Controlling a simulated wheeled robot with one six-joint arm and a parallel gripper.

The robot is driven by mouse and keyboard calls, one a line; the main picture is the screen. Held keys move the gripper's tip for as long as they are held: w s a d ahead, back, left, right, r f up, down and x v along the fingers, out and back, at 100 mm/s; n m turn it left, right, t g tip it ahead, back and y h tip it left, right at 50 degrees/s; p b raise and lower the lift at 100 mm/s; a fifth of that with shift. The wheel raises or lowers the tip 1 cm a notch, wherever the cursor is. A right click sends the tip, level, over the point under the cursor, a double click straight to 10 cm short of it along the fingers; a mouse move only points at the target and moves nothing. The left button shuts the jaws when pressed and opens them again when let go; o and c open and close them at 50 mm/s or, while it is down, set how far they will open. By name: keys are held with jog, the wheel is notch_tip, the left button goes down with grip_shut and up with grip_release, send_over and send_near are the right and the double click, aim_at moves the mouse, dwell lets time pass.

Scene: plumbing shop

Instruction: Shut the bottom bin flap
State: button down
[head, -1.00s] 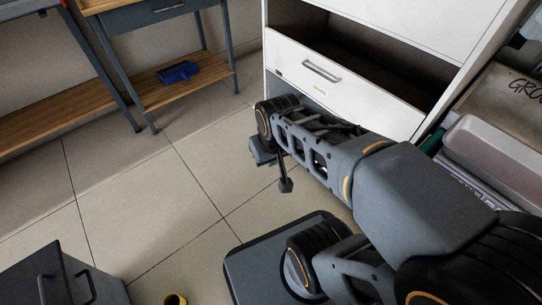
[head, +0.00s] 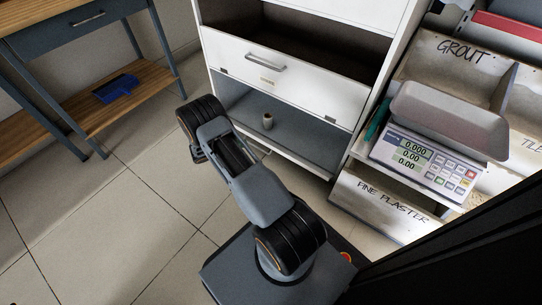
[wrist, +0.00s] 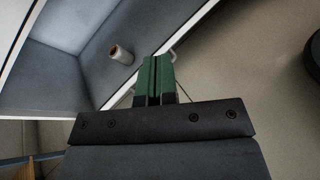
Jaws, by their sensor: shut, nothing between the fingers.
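The white cabinet (head: 208,45) stands ahead, with a white flap (head: 290,72) and its bar handle shut across its middle. Below that flap the bottom bin is open. Its grey inside (head: 300,140) shows, with a small pale roll (head: 267,121) in it. The wrist view also shows the grey inside (wrist: 75,75) and the roll (wrist: 120,54). My gripper (wrist: 156,60) has green fingers pressed together, empty. Its tips are beside a thin metal handle (wrist: 180,45) at the bin's edge; I cannot tell whether they touch. My arm hides my gripper in the head view.
To the right stand a scale (head: 425,160) with a metal pan and labelled plaster and grout bins (head: 385,205). A workbench (head: 60,60) with a blue item (head: 117,88) on its lower shelf is at left. The tiled floor (head: 130,220) between is clear.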

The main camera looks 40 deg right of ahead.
jog(key=s+d+f+n+t+h, duration=0.1)
jog(key=s+f+n+t, duration=0.15)
jog(key=f, duration=0.45)
jog(key=s+f+n+t+h, duration=0.1)
jog(key=f+n, duration=0.2)
jog(key=f, duration=0.4)
jog(key=s+d+f+n+t+h, duration=0.1)
jog(key=f+n+t, duration=0.15)
jog(key=f, duration=0.45)
jog(key=w+d+r+b, duration=0.1)
jog(key=d+b, duration=0.3)
jog(key=d, duration=0.8)
jog(key=shift+w+d+r+n, duration=0.2)
jog(key=shift+w+r+n, duration=0.1)
jog(key=shift+w+r, duration=0.15)
